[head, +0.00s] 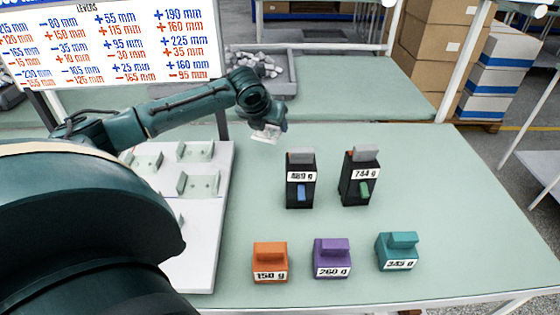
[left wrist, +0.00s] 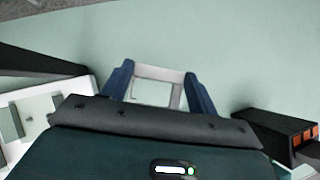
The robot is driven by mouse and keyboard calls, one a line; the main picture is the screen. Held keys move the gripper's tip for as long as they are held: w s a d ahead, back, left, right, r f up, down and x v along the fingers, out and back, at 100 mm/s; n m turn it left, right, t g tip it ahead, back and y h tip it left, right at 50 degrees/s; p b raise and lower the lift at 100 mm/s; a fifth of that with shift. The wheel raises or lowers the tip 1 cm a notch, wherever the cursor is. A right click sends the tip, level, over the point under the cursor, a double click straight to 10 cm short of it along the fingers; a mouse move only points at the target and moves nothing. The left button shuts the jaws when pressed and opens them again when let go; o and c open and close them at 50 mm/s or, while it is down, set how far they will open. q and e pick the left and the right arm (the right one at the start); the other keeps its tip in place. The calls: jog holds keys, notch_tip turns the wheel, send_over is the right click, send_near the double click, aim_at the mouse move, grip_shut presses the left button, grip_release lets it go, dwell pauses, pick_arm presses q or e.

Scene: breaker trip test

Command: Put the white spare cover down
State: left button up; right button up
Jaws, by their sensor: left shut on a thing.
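My left gripper (head: 268,128) is shut on the white spare cover (head: 264,136) and holds it over the green table (head: 420,225), behind the black breakers. In the left wrist view the cover (left wrist: 160,72) is a pale rectangular frame between the two blue fingertips of my left gripper (left wrist: 159,88). The table surface shows around it. Whether the cover touches the table cannot be told. My right gripper is not in view.
A white board (head: 215,222) with several pale holders stands at left. Two black breakers (head: 300,187) (head: 350,190) stand mid-table. Orange (head: 270,258), purple (head: 332,254) and teal (head: 399,248) weights sit in front. A grey tray (head: 290,72) lies behind. The table's right side is clear.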

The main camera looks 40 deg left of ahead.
aim_at(273, 156)
pick_arm(q)
notch_tip(273, 156, down, 10)
jog(key=shift+r, duration=0.1)
dwell(0.4)
jog(key=o, duration=1.1)
jog(key=shift+c, duration=0.2)
jog(key=v, duration=1.2)
